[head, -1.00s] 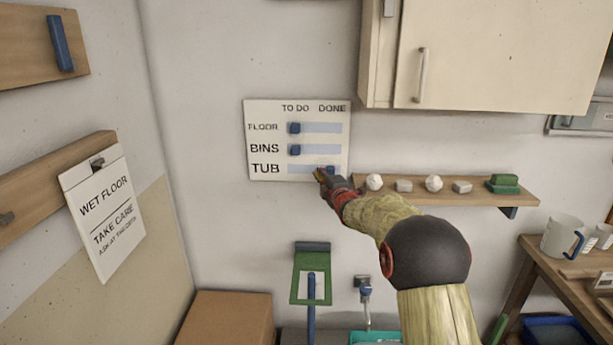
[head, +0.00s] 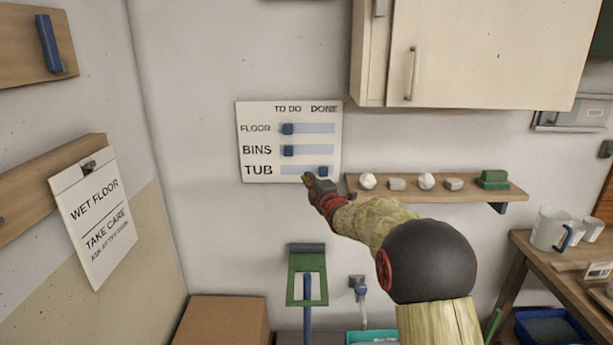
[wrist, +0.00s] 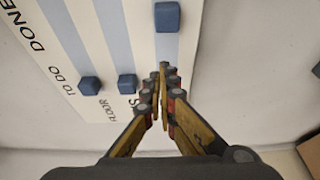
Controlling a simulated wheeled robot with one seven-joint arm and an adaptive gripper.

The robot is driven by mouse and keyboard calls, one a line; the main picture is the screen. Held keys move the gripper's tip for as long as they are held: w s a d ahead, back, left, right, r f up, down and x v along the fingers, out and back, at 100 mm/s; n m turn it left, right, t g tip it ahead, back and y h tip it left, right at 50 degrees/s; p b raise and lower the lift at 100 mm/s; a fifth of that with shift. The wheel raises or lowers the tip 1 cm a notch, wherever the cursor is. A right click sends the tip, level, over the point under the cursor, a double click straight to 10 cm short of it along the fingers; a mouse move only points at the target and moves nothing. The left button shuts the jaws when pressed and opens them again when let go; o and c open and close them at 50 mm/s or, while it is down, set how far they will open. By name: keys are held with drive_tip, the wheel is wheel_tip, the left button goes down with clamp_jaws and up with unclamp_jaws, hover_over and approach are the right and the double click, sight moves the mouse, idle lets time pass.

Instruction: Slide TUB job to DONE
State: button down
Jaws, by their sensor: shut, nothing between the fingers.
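The white job board (head: 262,113) hangs on the wall, with TO DO and DONE columns and rows FLOOR, BINS and TUB. The blue TUB slider (head: 323,171) sits at the right end of its pale track, under DONE. It also shows in the wrist view (wrist: 168,17), beyond the fingertips. My gripper (head: 307,178) is at the board's lower edge, left of and slightly below the TUB slider. In the wrist view my gripper (wrist: 164,70) is shut and empty, with a visible gap to that slider.
The FLOOR slider (head: 288,129) and BINS slider (head: 288,150) sit at the TO DO end. A wooden shelf (head: 440,196) with several small items is just right of the board. A wall cabinet (head: 470,60) hangs above it. A green-framed tool (head: 307,280) is below.

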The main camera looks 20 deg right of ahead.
drive_tip(key=s, duration=0.5)
drive_tip(key=shift+s+a+f+p, duration=0.15)
drive_tip(key=shift+a+f+p, duration=0.15)
drive_tip(key=shift+p, duration=0.1)
drive_tip(key=s+d+f+m+g+h, duration=0.1)
drive_tip(key=s+d+f+m+g, duration=0.15)
drive_tip(key=f, duration=0.35)
drive_tip(key=s+d+f+m+g+h, duration=0.1)
drive_tip(key=f+m+g, duration=0.1)
drive_tip(key=f+m, duration=0.3)
drive_tip(key=s+f+m+g, duration=0.4)
drive_tip(key=s+f, duration=0.2)
drive_tip(key=s, duration=0.4)
drive_tip(key=s+a+r+m+g, duration=0.1)
drive_tip(key=s+a, duration=0.4)
drive_tip(key=s, duration=0.8)
drive_tip(key=s+a+r+m+g+y, duration=0.1)
drive_tip(key=s+a+r+m, duration=0.2)
drive_tip(key=s, duration=1.1)
drive_tip(key=s+a+r+m+g, duration=0.2)
drive_tip(key=s+a+r, duration=0.2)
drive_tip(key=s, duration=0.9)
drive_tip(key=a, duration=0.3)
drive_tip(key=shift+s+r+m+y, duration=0.3)
drive_tip(key=shift+s+r+m, duration=0.05)
drive_tip(key=shift+s, duration=0.05)
